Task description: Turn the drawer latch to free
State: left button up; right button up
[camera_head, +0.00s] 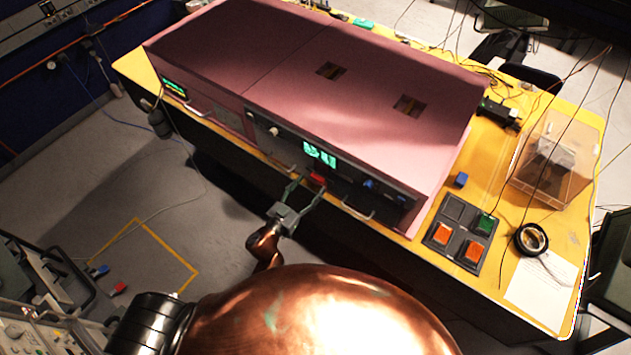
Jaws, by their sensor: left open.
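The pink foam enclosure (300,70) stands on the yellow table, with a dark front panel that faces me. A small red part (318,179), which looks like the drawer latch, sits low on this panel under the green display (319,154). Its exact turn is too small to tell. My left gripper (309,187) is open in front of the panel, with its fingertips close to the red part, one to each side. I cannot tell whether they touch it. My right gripper is not in view.
Drawer handles (358,213) stick out along the panel's lower edge. A pad with orange and green buttons (461,232), a roll of black tape (531,239) and a clear box (556,160) are on the yellow table (497,183) at right. Floor at left is mostly free.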

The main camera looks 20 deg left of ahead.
aim_at(318, 177)
pick_arm(q)
jog(key=shift+x, duration=1.3)
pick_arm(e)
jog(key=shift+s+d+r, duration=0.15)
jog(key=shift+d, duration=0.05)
pick_arm(q)
jog(key=shift+c, duration=0.4)
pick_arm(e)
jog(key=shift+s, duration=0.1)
pick_arm(q)
jog(key=shift+c, duration=0.8)
jog(key=c, duration=0.9)
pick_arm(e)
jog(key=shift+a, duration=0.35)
